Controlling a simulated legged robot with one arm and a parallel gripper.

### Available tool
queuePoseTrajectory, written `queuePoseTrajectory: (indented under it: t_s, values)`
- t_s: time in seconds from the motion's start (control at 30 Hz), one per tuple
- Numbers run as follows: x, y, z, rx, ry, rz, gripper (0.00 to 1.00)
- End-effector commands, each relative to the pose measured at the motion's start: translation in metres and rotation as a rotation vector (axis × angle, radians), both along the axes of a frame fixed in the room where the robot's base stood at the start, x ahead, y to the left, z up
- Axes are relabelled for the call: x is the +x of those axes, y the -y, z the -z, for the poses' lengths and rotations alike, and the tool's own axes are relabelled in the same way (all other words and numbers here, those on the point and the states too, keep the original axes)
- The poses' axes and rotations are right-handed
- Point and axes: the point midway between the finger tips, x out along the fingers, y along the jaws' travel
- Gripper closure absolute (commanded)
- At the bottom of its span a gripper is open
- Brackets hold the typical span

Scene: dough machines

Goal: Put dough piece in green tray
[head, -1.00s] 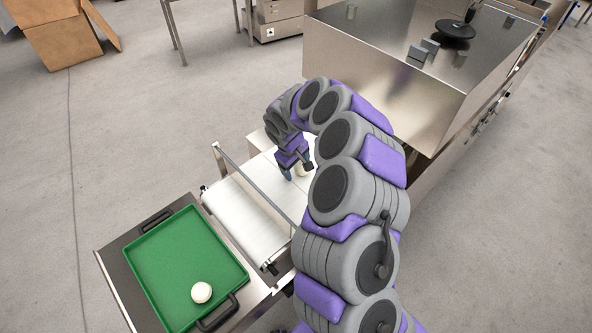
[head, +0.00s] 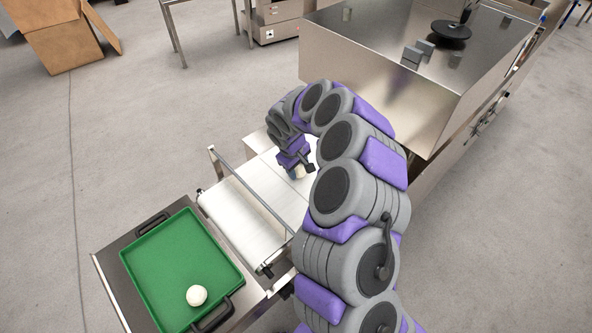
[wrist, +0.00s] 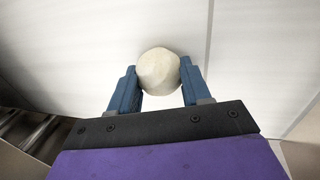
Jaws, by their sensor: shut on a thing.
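My gripper (wrist: 158,88) is shut on a round, off-white dough piece (wrist: 158,68), with one blue finger on each side of it in the wrist view. In the head view my gripper (head: 297,174) is over the white conveyor belt, and the held dough piece (head: 299,172) shows only in part beneath it. I cannot tell whether the dough touches the belt. The green tray (head: 165,262) is at the lower left. Another dough ball (head: 196,295) lies in the tray near its front right corner.
The white conveyor belt (head: 238,217) lies between my gripper and the tray, with a metal bar (head: 250,190) across above it. The tray sits on a metal stand with black handles (head: 152,222). A large steel hopper (head: 385,80) stands behind my arm.

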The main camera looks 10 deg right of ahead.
Motion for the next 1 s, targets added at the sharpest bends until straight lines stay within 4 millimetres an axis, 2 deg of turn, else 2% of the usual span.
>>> queuePoseTrajectory:
  t_s: [0.17,0.27,0.5,0.7,1.0]
  values:
    - [0.0,-0.004,-0.003,-0.004,0.0,0.0,0.89]
    - [0.0,-0.005,-0.014,-0.006,0.0,0.001,0.89]
    - [0.001,-0.004,-0.062,-0.004,0.004,0.0,0.89]
    - [0.0,-0.001,-0.091,-0.002,0.002,0.001,0.89]
    - [-0.006,-0.004,-0.104,0.0,0.001,0.063,0.89]
